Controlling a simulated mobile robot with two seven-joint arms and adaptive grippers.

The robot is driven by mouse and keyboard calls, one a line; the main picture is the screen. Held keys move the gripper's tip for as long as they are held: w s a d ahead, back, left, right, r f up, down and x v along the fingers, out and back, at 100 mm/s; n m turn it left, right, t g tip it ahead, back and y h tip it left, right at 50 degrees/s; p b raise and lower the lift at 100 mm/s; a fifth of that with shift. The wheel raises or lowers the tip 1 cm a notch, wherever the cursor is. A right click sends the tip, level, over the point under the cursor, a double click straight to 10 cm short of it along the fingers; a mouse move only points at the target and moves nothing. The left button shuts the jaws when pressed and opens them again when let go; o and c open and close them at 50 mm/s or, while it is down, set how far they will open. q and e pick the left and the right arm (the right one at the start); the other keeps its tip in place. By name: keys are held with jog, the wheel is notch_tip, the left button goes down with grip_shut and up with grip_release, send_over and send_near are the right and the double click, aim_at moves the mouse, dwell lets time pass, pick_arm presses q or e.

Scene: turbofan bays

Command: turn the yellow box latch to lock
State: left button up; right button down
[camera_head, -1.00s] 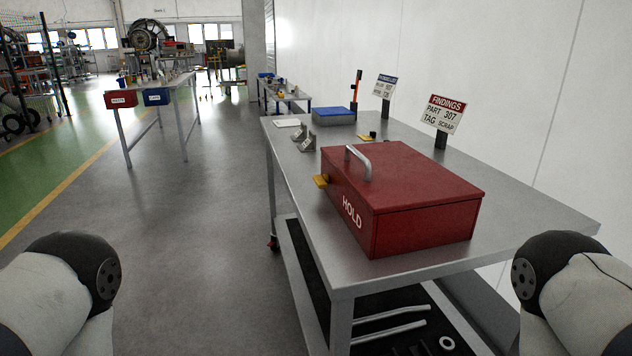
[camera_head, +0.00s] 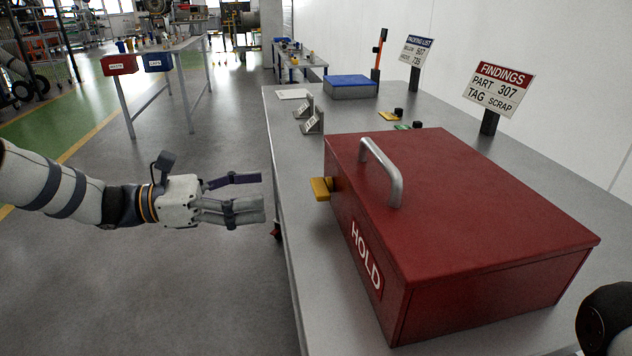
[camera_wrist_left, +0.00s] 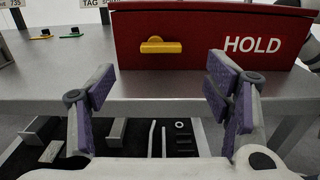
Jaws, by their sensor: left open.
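The yellow latch (camera_head: 321,188) sticks out from the left side of the closed red box (camera_head: 470,185) marked HOLD. In the left wrist view the latch (camera_wrist_left: 161,46) lies horizontally on the box's front face (camera_wrist_left: 205,30), left of the lettering. My left gripper (camera_head: 262,195) is open and empty, left of the table edge and apart from the latch. In the wrist view its purple-padded fingers (camera_wrist_left: 160,88) stand wide apart, with the latch above and between them. My right gripper is not in view.
The box stands on a grey metal table (camera_head: 300,215). Behind it are a FINDINGS sign (camera_head: 498,90), a blue box (camera_head: 350,88), metal brackets (camera_head: 311,120) and small parts. A lower shelf (camera_wrist_left: 150,150) holds rods and a ring. The floor left of the table is clear.

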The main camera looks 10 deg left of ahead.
aim_at(313, 186)
pick_arm(q)
jog(key=x, duration=1)
jog(key=shift+c, duration=0.3)
jog(key=c, duration=1.1)
